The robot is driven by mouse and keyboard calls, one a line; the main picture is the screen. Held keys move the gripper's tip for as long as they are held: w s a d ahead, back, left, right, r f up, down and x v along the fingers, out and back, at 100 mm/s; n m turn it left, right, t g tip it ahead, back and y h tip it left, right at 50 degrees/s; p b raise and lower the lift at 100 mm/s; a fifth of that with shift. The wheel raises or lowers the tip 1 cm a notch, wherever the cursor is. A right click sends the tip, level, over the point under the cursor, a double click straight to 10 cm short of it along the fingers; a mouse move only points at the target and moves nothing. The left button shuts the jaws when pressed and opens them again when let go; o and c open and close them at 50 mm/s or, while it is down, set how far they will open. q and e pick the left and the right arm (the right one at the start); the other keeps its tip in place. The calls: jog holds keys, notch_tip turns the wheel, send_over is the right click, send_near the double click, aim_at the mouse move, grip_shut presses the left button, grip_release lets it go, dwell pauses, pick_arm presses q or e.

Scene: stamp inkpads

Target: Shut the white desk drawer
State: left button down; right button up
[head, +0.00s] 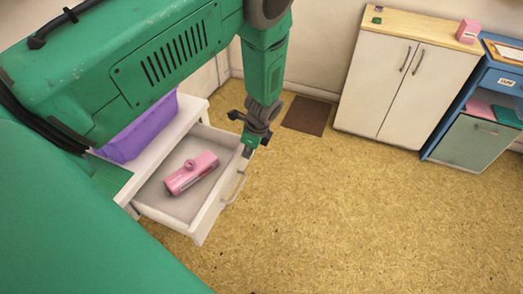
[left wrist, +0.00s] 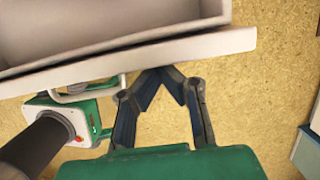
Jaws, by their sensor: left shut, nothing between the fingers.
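The white desk drawer (head: 210,214) is pulled open in the head view, with a pink box-like object (head: 191,172) lying inside it. Its metal handle (head: 235,188) is on the front panel. My left gripper (head: 248,150) is shut and empty, pointing down by the far end of the drawer front. In the left wrist view the drawer front (left wrist: 135,46) runs across the top, and the closed fingertips (left wrist: 160,72) are right at its edge. Whether they touch it I cannot tell. My right gripper is not in view.
A purple bin (head: 140,128) stands on the white desk top above the drawer. A white two-door cabinet (head: 400,80) and a blue cabinet (head: 483,110) stand against the far wall. A brown mat (head: 306,115) lies by the wall. The floor before the drawer is clear.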

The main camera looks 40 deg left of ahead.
pick_arm(q)
jog(key=a, duration=0.2)
jog(key=s+a, duration=0.1)
jog(key=a, duration=0.2)
jog(key=s+a+p, duration=0.1)
jog(key=a, duration=0.1)
jog(key=shift+s+a+r, duration=0.1)
jog(key=shift+a+r, duration=0.2)
jog(key=shift+r, duration=0.1)
jog(key=a, duration=0.2)
jog(key=s+a, duration=0.1)
jog(key=a, duration=0.2)
jog(key=a+f, duration=0.1)
jog(key=a, duration=0.2)
jog(key=shift+s+a+p, duration=0.15)
jog(key=shift+s+p, duration=0.15)
jog(key=shift+a+r, duration=0.1)
jog(key=shift+s+d+r, duration=0.1)
jog(key=shift+d+r, duration=0.2)
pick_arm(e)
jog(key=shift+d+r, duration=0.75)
